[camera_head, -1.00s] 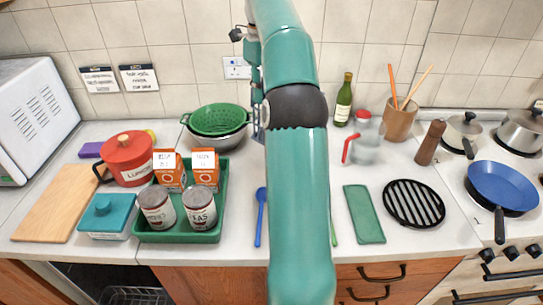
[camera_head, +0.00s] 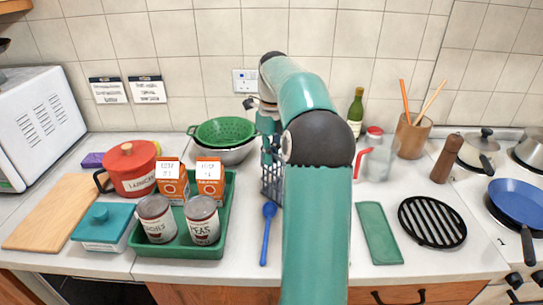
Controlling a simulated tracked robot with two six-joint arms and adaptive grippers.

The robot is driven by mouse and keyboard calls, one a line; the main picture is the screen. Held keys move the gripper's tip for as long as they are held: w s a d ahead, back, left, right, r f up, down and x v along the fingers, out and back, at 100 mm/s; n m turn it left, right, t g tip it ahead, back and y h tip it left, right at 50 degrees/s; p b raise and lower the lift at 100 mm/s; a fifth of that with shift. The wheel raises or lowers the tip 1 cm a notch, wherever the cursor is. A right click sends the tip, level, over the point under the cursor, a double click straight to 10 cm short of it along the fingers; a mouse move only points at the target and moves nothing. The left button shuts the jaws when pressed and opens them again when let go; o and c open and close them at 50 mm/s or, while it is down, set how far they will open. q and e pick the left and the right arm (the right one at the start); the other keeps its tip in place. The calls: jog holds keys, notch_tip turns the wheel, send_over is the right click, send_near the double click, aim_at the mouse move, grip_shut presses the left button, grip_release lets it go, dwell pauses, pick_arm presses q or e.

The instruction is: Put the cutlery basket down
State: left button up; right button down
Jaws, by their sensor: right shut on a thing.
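The cutlery basket (camera_head: 271,184), a grey lattice box, shows in the head view just right of the green tray (camera_head: 180,250). My right arm's green link covers its right part. My right gripper (camera_head: 268,150) is above it, partly hidden by my arm, and is shut on the basket. The basket looks upright and low over the counter; I cannot tell whether its bottom touches. My left gripper is not in view.
The tray holds two cans and two orange cartons (camera_head: 172,180). A blue spoon (camera_head: 267,232) lies just in front of the basket. A green colander (camera_head: 225,131) in a metal bowl stands behind left. A clear jug (camera_head: 378,160) and green cloth (camera_head: 378,232) are to the right.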

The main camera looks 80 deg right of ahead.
jog(key=c, duration=1.2)
grip_release()
jog(key=shift+c, duration=0.2)
